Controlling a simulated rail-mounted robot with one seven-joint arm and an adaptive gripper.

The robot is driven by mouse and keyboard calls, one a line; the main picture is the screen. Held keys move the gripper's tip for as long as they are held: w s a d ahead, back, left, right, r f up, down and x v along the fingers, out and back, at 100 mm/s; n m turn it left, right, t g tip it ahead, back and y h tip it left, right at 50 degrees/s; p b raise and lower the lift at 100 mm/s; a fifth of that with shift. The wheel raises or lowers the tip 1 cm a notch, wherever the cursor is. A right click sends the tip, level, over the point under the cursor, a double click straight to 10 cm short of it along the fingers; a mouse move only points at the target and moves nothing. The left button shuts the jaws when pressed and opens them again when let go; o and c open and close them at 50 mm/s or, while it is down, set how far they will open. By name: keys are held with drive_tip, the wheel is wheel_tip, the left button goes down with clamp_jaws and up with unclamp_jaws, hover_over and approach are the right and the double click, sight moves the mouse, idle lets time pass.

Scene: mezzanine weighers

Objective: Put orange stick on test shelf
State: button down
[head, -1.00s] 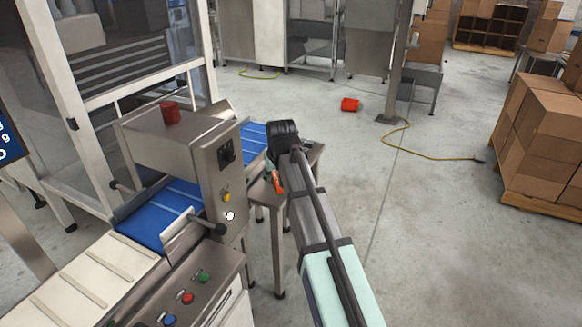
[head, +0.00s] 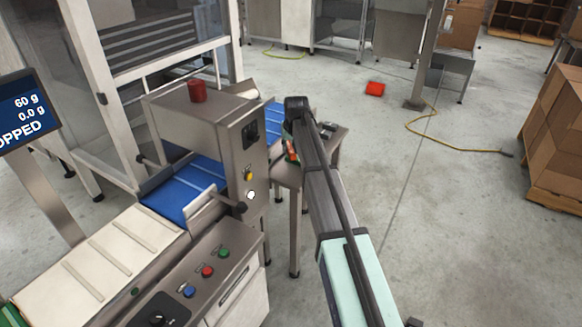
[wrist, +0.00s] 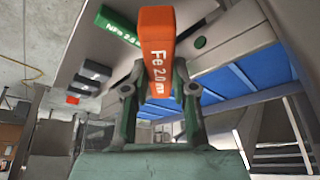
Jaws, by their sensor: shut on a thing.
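The orange stick (wrist: 157,55), marked "Fe 2.0", is gripped between the fingers of my gripper (wrist: 160,95) in the wrist view. In the head view a little of the orange stick (head: 291,152) shows beside my arm, and my gripper (head: 290,138) is mostly hidden by it. My gripper is above or beside a small steel stand (head: 335,134) right of the machine, which seems to be the test shelf. A green stick (wrist: 118,27), marked "NFe 2.0", is on a grey surface behind the orange one. Contact between orange stick and shelf cannot be told.
The steel machine (head: 205,115) with a red beacon (head: 196,91) and blue belt (head: 190,185) stands close on the left. A button panel (head: 205,280) is in front. A red object (head: 375,89) lies on the floor. Open floor is to the right.

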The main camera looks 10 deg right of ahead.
sight(293, 154)
wheel_tip(293, 154, down, 11)
drive_tip(key=shift+r+p, duration=0.1)
drive_tip(key=shift+p, duration=0.25)
idle(0.3)
drive_tip(key=c, duration=0.9)
unclamp_jaws()
drive_tip(key=shift+f, duration=0.2)
drive_tip(key=shift+c, duration=0.2)
drive_tip(key=shift+r, duration=0.1)
drive_tip(key=v, duration=1.2)
drive_tip(key=shift+r+b, duration=0.1)
drive_tip(key=shift+b, duration=0.3)
